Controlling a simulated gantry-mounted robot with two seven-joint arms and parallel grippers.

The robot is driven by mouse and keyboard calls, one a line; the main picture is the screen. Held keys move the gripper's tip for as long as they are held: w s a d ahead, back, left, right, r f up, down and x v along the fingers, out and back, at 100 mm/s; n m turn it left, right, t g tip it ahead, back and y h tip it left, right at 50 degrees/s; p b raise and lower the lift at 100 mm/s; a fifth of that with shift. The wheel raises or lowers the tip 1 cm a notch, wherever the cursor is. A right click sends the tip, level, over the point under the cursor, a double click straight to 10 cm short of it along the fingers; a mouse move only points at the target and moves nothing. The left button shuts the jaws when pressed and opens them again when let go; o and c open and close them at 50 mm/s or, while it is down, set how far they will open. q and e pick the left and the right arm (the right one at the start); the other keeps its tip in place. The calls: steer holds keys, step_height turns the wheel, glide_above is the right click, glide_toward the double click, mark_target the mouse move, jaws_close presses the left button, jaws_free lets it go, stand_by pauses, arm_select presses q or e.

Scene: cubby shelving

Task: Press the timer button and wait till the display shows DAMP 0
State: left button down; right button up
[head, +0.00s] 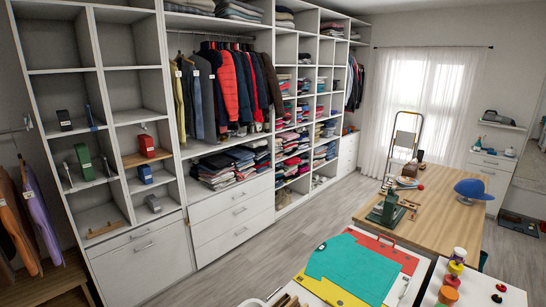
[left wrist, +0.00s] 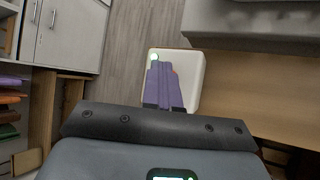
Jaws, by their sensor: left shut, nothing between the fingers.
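In the left wrist view my left gripper (left wrist: 160,68) is shut and empty, its purple fingers together. The fingers lie in front of a white box with rounded corners (left wrist: 190,75). A small pale green glowing spot (left wrist: 153,57) shows on the box beside the fingertips; I cannot tell whether they touch it. A dark panel with green marks (left wrist: 171,175) is cut off at the bottom edge, and its text cannot be read. I cannot tell which of these is the timer's button or display. No DAMP reading is legible. Neither gripper shows in the head view.
In the head view, cubby shelving (head: 107,69) with clothes fills the left and back. A wooden table (head: 440,215) with a blue cap (head: 470,189) stands at right. The floor (head: 270,252) between is clear.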

arm_select(q)
steer(key=shift+s+f, duration=0.15)
steer(key=shift+f, duration=0.25)
steer(key=shift+r, duration=0.1)
steer(key=shift+r+p, duration=0.45)
steer(key=shift+p, duration=0.25)
steer(key=shift+s+d+r+p, duration=0.1)
steer(key=shift+s+r+p, duration=0.05)
steer(key=shift+r+p, duration=0.45)
steer(key=shift+p, duration=0.15)
steer(key=shift+r, duration=0.15)
steer(key=shift+r+p, duration=0.5)
steer(key=shift+p, duration=0.1)
step_height(320, 180, up, 5)
steer(key=p, duration=0.5)
steer(key=shift+p, duration=0.3)
